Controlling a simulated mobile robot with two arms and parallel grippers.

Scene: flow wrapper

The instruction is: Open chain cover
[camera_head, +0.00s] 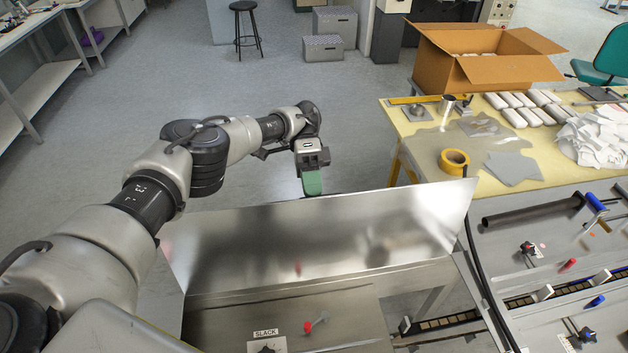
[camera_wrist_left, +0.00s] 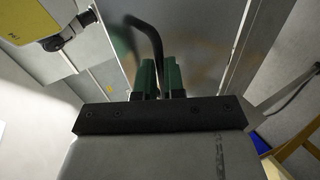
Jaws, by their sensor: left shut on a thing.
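The chain cover (camera_head: 330,237) is a shiny metal panel in the head view, standing tilted up above the machine. My left gripper (camera_head: 312,184) is at the far side of the panel, near its upper edge, with green fingers pointing down. In the left wrist view the green fingers (camera_wrist_left: 159,78) are close together on a dark curved handle (camera_wrist_left: 152,42) that is fixed to the metal cover. The panel hides the handle and the fingertips in the head view. My right gripper is not in view.
The machine has a plate labelled SLACK (camera_head: 266,332) and a red knob (camera_head: 308,327) below the cover. A yellow-topped table (camera_head: 425,150) with a cardboard box (camera_head: 480,60), tape (camera_head: 453,161) and white packs stands at the right. Open floor lies behind the cover.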

